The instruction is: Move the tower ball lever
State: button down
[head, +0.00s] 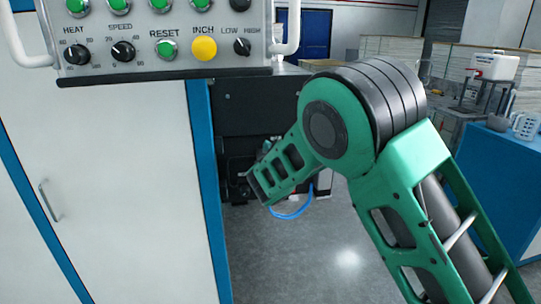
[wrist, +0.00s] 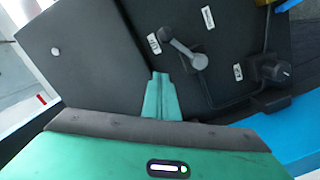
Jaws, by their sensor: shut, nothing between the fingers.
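The lever (wrist: 182,47) shows in the wrist view as a short grey arm with rounded ends on a dark panel (wrist: 105,50). One end lies at the upper left, by a white label, and the other at the lower right. My gripper (wrist: 160,76) is shut, its teal fingers together and empty. In the picture the fingertips lie just below and left of the lever, with a visible gap. The depth between fingertips and panel is hard to tell. In the head view the lever cannot be made out, and my green arm covers much of the dark machine part (head: 245,105).
A black knob (wrist: 268,70) sits right of the lever, with a cable above it. In the head view, a control panel (head: 160,40) tops a white cabinet (head: 110,180) at left. A blue cabinet (head: 500,180) stands right. Open grey floor lies between.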

jog(key=shift+w+d+f, duration=1.1)
jog(key=shift+w+d, duration=0.25)
